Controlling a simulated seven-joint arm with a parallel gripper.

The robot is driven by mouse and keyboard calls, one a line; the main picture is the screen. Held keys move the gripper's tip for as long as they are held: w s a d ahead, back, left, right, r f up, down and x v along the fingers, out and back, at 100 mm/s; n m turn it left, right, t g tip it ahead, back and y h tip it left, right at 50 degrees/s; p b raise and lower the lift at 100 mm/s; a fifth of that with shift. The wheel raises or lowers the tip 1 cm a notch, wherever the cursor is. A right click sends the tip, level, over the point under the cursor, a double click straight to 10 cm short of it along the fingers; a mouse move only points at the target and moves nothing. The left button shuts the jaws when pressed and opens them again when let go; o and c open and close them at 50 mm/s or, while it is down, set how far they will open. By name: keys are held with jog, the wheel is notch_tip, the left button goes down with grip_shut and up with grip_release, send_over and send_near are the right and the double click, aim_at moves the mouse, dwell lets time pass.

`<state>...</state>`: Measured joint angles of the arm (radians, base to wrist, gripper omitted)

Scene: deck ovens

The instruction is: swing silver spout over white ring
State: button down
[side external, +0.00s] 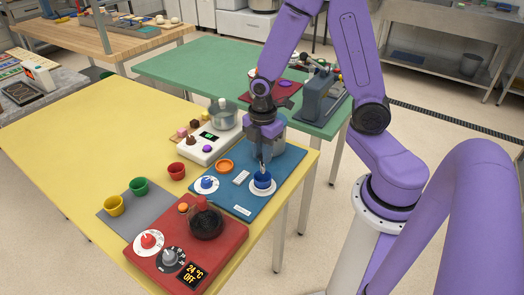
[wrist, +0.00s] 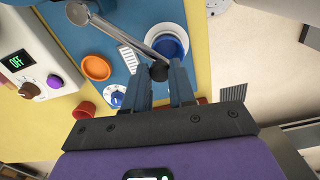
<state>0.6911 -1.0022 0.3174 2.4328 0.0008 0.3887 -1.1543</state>
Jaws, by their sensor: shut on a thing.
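The silver spout (wrist: 120,38) is a thin metal arm with a round pivot at the upper left of the wrist view and a black knob (wrist: 160,71) at its free end. My gripper (wrist: 160,74) is shut on this knob. The white ring (wrist: 184,33) surrounds a blue cup (wrist: 170,44) on the blue board (wrist: 200,75). From above, the spout's outer end crosses the ring's left and lower-left edge. In the side view, my gripper (side external: 262,160) is just above the blue cup (side external: 262,180) and ring (side external: 262,190); the spout is mostly hidden.
An orange dish (side external: 224,166) and a white dial with a blue knob (side external: 207,184) share the board. A white scale-like device (side external: 208,145) with a pot (side external: 223,117) and a red device (side external: 190,240) stand nearby. Yellow table (side external: 70,130) is clear at left.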

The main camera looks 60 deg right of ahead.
jog(key=c, duration=0.9)
grip_release()
jog(key=shift+c, duration=0.2)
notch_tip(320, 180, up, 18)
jog(key=shift+f, duration=0.25)
jog(key=shift+s, duration=0.1)
jog(key=s+a+f+m, duration=0.2)
jog(key=s+a, duration=0.1)
jog(key=s, duration=0.5)
jog(key=s+a+f+m, duration=0.2)
jog(key=s+a+f, duration=0.1)
jog(key=s, duration=0.6)
jog(key=shift+a+f, duration=0.2)
jog(key=shift+f, duration=0.1)
